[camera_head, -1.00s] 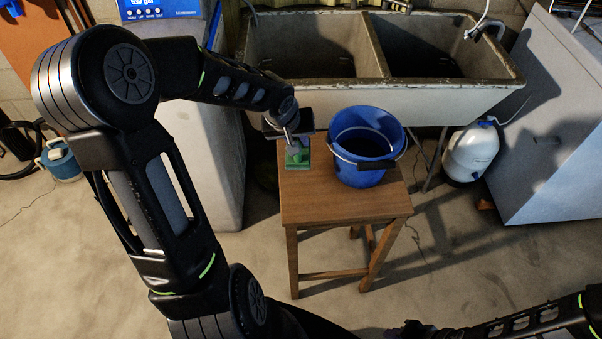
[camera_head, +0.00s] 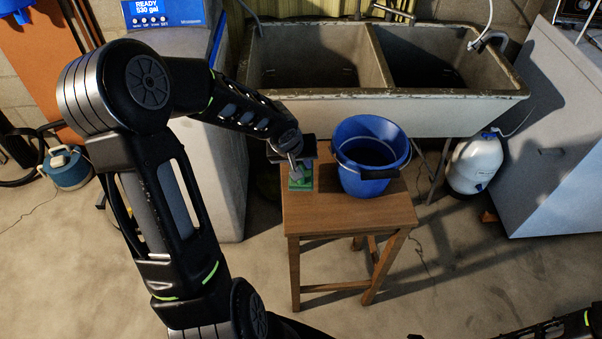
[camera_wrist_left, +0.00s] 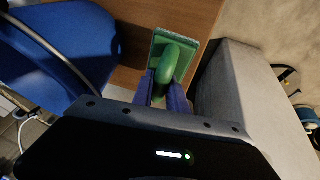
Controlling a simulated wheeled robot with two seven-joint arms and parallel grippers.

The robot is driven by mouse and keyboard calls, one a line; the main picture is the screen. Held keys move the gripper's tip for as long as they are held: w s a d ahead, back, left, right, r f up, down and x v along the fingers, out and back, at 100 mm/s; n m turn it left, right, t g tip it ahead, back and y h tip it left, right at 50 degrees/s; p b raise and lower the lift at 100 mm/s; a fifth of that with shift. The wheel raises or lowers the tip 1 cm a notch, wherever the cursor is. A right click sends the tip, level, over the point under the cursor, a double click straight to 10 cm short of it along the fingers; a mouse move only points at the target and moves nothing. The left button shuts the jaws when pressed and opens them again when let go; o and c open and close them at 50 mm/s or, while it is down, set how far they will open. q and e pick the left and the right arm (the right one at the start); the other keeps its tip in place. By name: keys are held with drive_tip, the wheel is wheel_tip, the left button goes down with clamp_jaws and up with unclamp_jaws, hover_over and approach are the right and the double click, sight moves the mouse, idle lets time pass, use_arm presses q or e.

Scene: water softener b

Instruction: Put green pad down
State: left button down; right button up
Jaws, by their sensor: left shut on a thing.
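The green pad (camera_head: 301,181) is at the back left of the wooden stool's top (camera_head: 345,217), left of the blue bucket (camera_head: 368,155). In the left wrist view the green pad (camera_wrist_left: 176,60) shows a flat rectangular base and a raised curved handle. My left gripper (camera_head: 299,172) is over the pad, and in the left wrist view its blue fingers (camera_wrist_left: 165,92) are shut on the handle. The pad is at or just above the wood; I cannot tell if it touches. My right gripper is not in view; only part of the right arm shows at lower right.
The bucket stands close to the right of the pad. A double concrete sink (camera_head: 385,108) is behind the stool. The grey water softener (camera_head: 212,175) stands to the left, and a white tank (camera_head: 475,163) to the right. The front of the stool top is clear.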

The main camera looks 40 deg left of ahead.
use_arm(q)
drive_tip(key=shift+f+b, duration=0.95)
drive_tip(key=shift+f, duration=1.3)
drive_tip(key=shift+f, duration=0.1)
drive_tip(key=c, duration=1.3)
unclamp_jaws()
drive_tip(key=p+v, duration=0.1)
drive_tip(key=v, duration=0.2)
drive_tip(key=p+v, duration=0.1)
drive_tip(key=v, duration=0.2)
drive_tip(key=shift+r+p, duration=0.35)
drive_tip(key=shift+r, duration=0.1)
drive_tip(key=shift+s+r, duration=0.25)
drive_tip(key=shift+r, duration=0.2)
drive_tip(key=shift+d, duration=0.1)
drive_tip(key=shift+f, duration=0.1)
